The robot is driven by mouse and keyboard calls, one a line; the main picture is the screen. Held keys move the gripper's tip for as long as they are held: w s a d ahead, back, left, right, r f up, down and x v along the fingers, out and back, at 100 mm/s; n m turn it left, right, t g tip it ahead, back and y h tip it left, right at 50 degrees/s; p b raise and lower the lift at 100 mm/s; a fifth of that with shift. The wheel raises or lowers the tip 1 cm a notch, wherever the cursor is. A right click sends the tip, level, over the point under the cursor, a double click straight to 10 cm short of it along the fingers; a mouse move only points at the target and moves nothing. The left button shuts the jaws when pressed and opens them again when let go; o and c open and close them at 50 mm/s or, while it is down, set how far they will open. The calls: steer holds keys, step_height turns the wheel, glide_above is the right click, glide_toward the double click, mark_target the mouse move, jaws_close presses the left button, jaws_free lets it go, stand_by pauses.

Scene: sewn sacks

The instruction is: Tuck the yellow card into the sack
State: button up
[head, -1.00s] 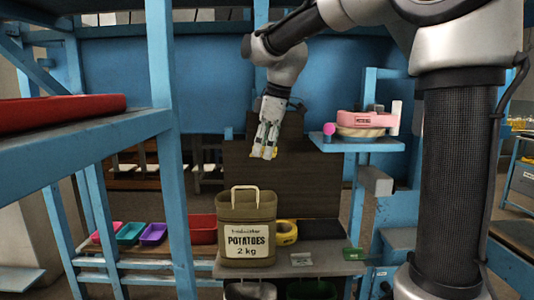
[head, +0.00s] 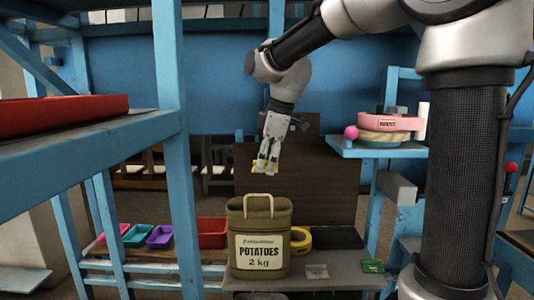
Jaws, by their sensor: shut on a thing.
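The sack (head: 262,225) is olive green with a pale handle and a white label reading "POTATOES 2 kg". It stands upright on a small grey table (head: 330,285). My gripper (head: 264,172) points down above the sack, a little clear of its top. It is shut on the yellow card (head: 256,165), of which only a small yellow edge shows at the fingertips. The rest of the card is hidden by the fingers. The sack's inside cannot be seen from here.
A yellow tape roll (head: 299,238) lies right behind the sack. A grey card (head: 317,271) and a green card (head: 372,266) lie to its right. Red (head: 212,232), purple (head: 160,237) and teal (head: 138,235) trays sit at left. A blue post (head: 181,170) stands left.

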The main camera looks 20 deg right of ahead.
steer(key=o, duration=0.8)
steer(key=shift+c, duration=0.2)
steer(key=v, duration=1.2)
steer(key=shift+s+f, duration=0.1)
